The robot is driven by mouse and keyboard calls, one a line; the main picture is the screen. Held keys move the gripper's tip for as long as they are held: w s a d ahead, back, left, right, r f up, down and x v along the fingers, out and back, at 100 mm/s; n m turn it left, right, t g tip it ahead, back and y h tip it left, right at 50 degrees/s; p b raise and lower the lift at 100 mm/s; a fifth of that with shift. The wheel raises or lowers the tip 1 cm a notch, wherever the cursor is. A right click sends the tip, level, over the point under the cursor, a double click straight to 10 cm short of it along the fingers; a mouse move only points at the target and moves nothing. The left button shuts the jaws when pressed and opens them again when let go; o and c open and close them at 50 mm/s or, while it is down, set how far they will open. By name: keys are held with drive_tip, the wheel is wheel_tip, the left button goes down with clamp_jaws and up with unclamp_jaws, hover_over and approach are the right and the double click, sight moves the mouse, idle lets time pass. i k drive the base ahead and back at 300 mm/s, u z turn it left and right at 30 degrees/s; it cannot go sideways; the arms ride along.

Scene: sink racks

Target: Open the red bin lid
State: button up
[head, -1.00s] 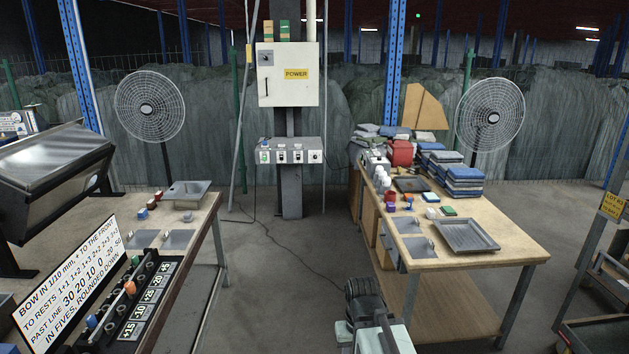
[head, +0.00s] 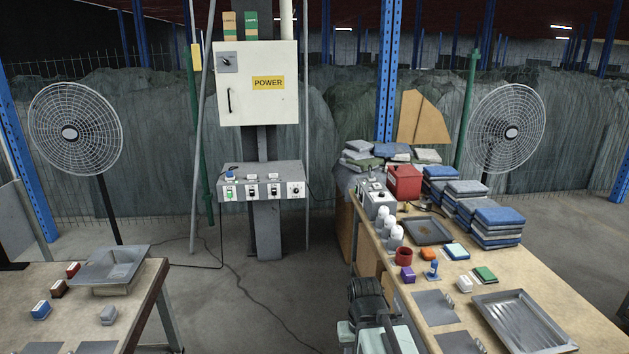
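A red bin (head: 403,182) stands at the far end of the right workbench, beside the stacked cloths. Its top looks closed, but it is too small to be sure. My gripper (head: 368,297) appears as a dark shape low in the middle, left of the right bench and well short of the bin. Its fingertips cannot be made out, and I see nothing held.
The right workbench (head: 545,312) carries a metal tray (head: 522,322), a dark tray (head: 427,230), white bottles (head: 389,229), a red cup (head: 404,256) and cloth stacks (head: 497,228). A left bench (head: 140,290) and a power cabinet (head: 257,104) stand across open floor.

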sight(406, 170)
drive_tip(key=u, duration=0.05)
drive_tip(key=i, duration=2.1)
drive_tip(key=u, duration=0.3)
drive_tip(key=i, duration=2.35)
drive_tip(key=u, duration=0.2)
